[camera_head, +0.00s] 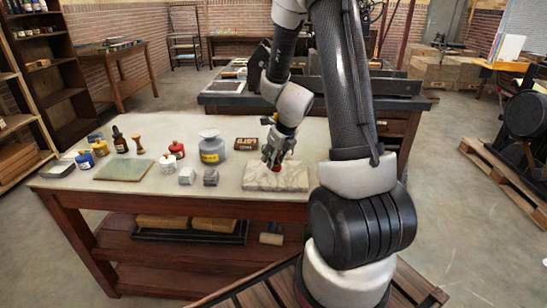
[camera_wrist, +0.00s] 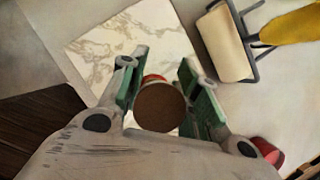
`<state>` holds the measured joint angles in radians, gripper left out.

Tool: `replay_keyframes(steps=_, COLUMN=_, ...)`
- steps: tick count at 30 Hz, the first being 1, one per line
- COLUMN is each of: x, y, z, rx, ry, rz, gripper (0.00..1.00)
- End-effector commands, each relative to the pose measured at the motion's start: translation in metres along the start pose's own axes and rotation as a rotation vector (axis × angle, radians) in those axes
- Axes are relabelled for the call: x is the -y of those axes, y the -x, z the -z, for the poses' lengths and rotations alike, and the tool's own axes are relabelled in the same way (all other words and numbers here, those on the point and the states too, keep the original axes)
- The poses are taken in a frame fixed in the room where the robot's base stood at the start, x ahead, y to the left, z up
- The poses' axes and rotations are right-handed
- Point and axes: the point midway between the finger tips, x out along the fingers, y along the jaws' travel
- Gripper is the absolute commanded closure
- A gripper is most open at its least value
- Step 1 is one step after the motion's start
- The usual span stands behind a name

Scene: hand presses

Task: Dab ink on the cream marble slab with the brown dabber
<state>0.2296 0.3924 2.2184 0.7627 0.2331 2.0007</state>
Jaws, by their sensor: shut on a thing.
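The cream marble slab (camera_head: 262,183) lies flat at the front right of the table, with grey veins; it also shows in the wrist view (camera_wrist: 120,48). My gripper (camera_head: 274,160) points down over the slab. In the wrist view its green-padded fingers (camera_wrist: 160,100) are shut on a dabber with a round brown top (camera_wrist: 159,108) and a red part just beyond it. The red part (camera_head: 276,168) shows low at the slab in the head view; I cannot tell whether it touches. The dabber's underside is hidden.
A brown turned wooden piece (camera_head: 138,146) stands at the table's left among small bottles and a green plate (camera_head: 124,170). A grey pot (camera_head: 212,150) and a dark block (camera_head: 247,144) stand behind the slab. A cream roller (camera_wrist: 223,45) lies beside the slab.

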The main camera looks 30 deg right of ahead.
Motion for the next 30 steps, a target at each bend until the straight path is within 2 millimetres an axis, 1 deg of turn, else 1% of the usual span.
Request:
replay_keyframes(steps=20, x=0.0002, y=-0.0077, z=0.003, rx=0.0, ry=0.001, rz=0.0, gripper=0.92)
replay_keyframes(steps=30, x=0.0001, y=-0.0079, z=0.0031, rx=0.0, ry=0.0, rz=0.0, gripper=0.92)
